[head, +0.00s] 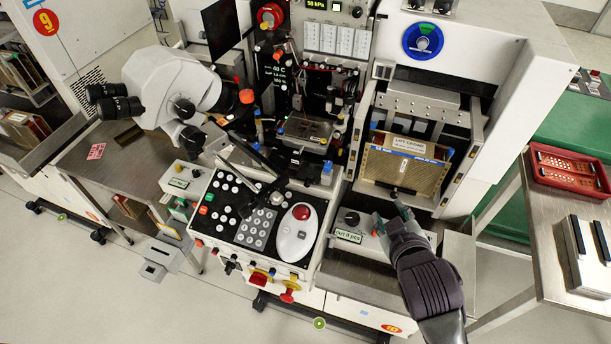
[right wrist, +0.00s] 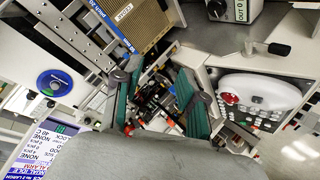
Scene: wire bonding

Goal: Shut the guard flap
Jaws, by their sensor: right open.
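A dark flat panel (head: 220,28) stands raised at the upper left of the bonder's work area (head: 305,130). It may be the guard flap, but I cannot tell for certain. My right gripper (head: 389,210) is in front of the magazine bay, just above the small OUT counter box, well to the right of and below that panel. In the right wrist view its two green-padded fingers (right wrist: 157,100) are spread apart with nothing between them. Machine parts show behind them. My left gripper is in neither view.
A brown magazine (head: 405,165) sits in the bay, close to my right gripper. The keypad panel (head: 255,205) with a white red-button unit (head: 297,235) lies left of it. A microscope (head: 170,90) juts out at the left. A red tray (head: 570,170) rests on the right bench.

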